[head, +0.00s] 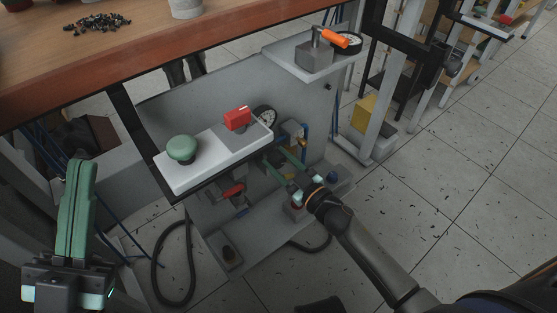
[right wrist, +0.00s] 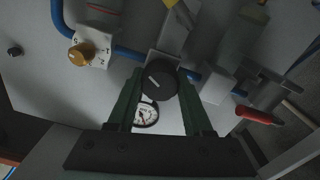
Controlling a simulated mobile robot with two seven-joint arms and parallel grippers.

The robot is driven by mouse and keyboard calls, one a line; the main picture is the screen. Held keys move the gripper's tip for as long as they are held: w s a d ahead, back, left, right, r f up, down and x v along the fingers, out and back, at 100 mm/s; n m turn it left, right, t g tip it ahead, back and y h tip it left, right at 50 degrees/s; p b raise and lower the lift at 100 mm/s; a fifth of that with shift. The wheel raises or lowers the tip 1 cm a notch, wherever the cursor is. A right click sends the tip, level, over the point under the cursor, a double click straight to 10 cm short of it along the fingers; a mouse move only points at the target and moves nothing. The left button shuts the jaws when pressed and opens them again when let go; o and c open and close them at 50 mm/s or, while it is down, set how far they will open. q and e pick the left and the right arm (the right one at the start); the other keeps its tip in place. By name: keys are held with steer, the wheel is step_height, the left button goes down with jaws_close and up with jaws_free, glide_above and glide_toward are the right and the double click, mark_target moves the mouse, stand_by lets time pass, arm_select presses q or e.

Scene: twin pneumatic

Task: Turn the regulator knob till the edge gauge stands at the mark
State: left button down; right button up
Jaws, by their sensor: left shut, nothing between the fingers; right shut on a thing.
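My right gripper (head: 275,158) reaches under the white shelf towards the grey panel. In the right wrist view its green fingers are shut on a round black knob (right wrist: 158,80) with a white pointer line. In the head view this knob is hidden. A small white-faced gauge (right wrist: 146,114) shows just below the knob, partly covered; its needle and mark are too small to read. A gauge (head: 265,115) stands at the shelf's back edge, and another gauge (head: 349,42) sits on the upper right ledge. My left gripper (head: 80,165) is shut and empty, at the lower left.
The white shelf (head: 205,165) carries a green mushroom button (head: 182,148) and a red switch (head: 237,118). An orange-handled lever (head: 330,37) sits on the upper ledge. A brass knob (right wrist: 80,54), blue pipes and a red handle (right wrist: 258,116) surround the held knob.

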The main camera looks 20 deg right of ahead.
jaws_close()
steer(key=shift+r+m+p, duration=0.1)
steer(key=shift+m+p, duration=0.2)
steer(key=shift+p, duration=0.15)
steer(key=shift+m+p, duration=0.3)
steer(key=o, duration=1.2)
jaws_free()
steer(key=shift+o, duration=0.2)
steer(key=shift+s, duration=0.1)
